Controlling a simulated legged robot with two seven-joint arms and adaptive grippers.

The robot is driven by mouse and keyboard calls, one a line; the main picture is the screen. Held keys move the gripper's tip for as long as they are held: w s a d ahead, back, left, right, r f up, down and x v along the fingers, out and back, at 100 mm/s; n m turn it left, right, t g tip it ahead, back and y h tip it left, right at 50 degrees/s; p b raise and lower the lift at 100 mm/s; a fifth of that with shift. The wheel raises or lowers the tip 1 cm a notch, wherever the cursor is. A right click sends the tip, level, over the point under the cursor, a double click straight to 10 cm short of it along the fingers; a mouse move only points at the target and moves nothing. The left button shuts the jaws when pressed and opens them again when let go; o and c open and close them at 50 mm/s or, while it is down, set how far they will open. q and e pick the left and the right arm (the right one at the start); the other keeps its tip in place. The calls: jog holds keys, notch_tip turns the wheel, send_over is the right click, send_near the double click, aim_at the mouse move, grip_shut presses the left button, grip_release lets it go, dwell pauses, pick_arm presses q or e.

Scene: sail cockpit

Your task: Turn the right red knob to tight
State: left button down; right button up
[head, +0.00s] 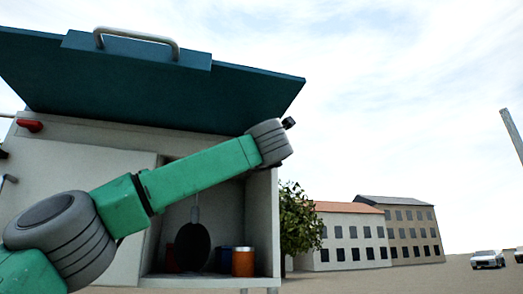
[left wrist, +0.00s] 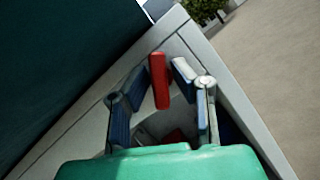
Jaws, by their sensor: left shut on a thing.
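In the left wrist view, a red knob (left wrist: 159,82) stands upright between the two fingers of my left gripper (left wrist: 160,77), on the pale panel near its outer corner. The gripper is shut on the knob. In the head view, my left arm reaches across to the right end of the cabinet. Its wrist hides this knob and most of the gripper there. Another red knob (head: 30,125) sits at the far left of the panel in the head view. My right gripper is not in view.
A raised teal lid (head: 150,85) with a metal handle (head: 137,40) leans over the white cabinet (head: 75,165). Its open compartment holds a hanging dark pan (head: 192,246) and an orange canister (head: 243,262). Open ground lies to the right.

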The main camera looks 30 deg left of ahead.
pick_arm(q)
jog(key=m+h+p, duration=0.1)
jog(key=m, duration=0.2)
jog(key=shift+w+a+m+h+p, duration=0.1)
jog(key=shift+m+h+p, duration=0.2)
jog(key=shift+m+h, duration=0.1)
jog(key=m+h+p, duration=0.1)
jog(key=m+p, duration=0.2)
jog(key=m, duration=0.1)
jog(key=shift+h, duration=0.4)
jog(key=shift+m+h+p, duration=0.4)
jog(key=shift+m+p, duration=0.1)
jog(key=shift+m, duration=0.6)
jog(key=shift+m+g, duration=0.4)
jog(key=shift+m, duration=0.4)
jog(key=shift+f+m+g+h, duration=0.1)
jog(key=shift+m+g+h, duration=0.3)
jog(key=shift+m, duration=0.7)
